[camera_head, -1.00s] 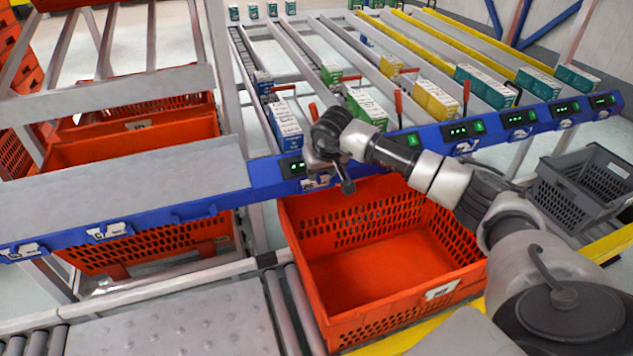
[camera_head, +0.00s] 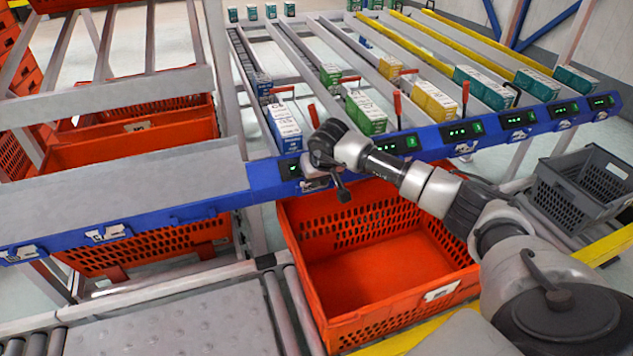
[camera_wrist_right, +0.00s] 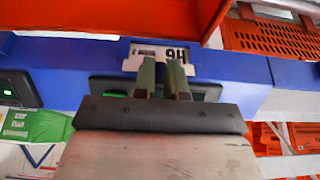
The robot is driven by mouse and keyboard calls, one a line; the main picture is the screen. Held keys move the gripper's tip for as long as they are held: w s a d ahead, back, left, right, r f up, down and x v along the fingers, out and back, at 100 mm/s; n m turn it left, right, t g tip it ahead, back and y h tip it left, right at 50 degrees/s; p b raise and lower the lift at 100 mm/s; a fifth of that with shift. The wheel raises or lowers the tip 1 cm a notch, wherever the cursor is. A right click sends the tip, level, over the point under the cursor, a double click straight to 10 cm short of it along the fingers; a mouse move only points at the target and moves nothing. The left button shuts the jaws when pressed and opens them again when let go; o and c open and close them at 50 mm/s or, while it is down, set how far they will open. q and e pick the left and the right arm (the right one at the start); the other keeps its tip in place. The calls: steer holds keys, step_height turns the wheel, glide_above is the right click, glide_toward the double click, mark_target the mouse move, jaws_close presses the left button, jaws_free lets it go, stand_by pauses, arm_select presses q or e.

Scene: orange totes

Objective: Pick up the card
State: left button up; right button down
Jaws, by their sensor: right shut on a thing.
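The card (camera_wrist_right: 152,54) is a small white label with dark characters, at the front face of the blue rail (camera_wrist_right: 75,65) in the right wrist view. My right gripper (camera_wrist_right: 164,68) is shut on the card, with its two green-grey fingertips close together at the card's lower edge. In the head view the right gripper (camera_head: 318,180) is at the front of the blue rail (camera_head: 226,203), above the orange tote. Its fingertips are mostly hidden there by my wrist, and a bit of the card (camera_head: 308,187) shows beside it. My left gripper is not in view.
An empty orange tote (camera_head: 385,268) stands below the rail. Blue (camera_head: 284,127), green (camera_head: 366,112) and yellow (camera_head: 434,100) boxes sit in sloped lanes behind it. A grey crate (camera_head: 575,200) is at the right. A roller conveyor (camera_head: 288,310) lies at the front.

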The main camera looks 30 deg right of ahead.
steer(key=shift+r, duration=0.1)
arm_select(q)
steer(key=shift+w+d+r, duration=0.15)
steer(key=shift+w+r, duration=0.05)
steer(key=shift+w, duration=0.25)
arm_select(e)
steer(key=s+d+r, duration=0.8)
steer(key=r, duration=0.2)
steer(key=shift+s+r, duration=0.3)
steer(key=shift+r, duration=0.1)
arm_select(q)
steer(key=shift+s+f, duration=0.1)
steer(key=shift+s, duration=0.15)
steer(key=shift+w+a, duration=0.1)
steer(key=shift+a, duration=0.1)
arm_select(e)
steer(key=shift+a, duration=0.1)
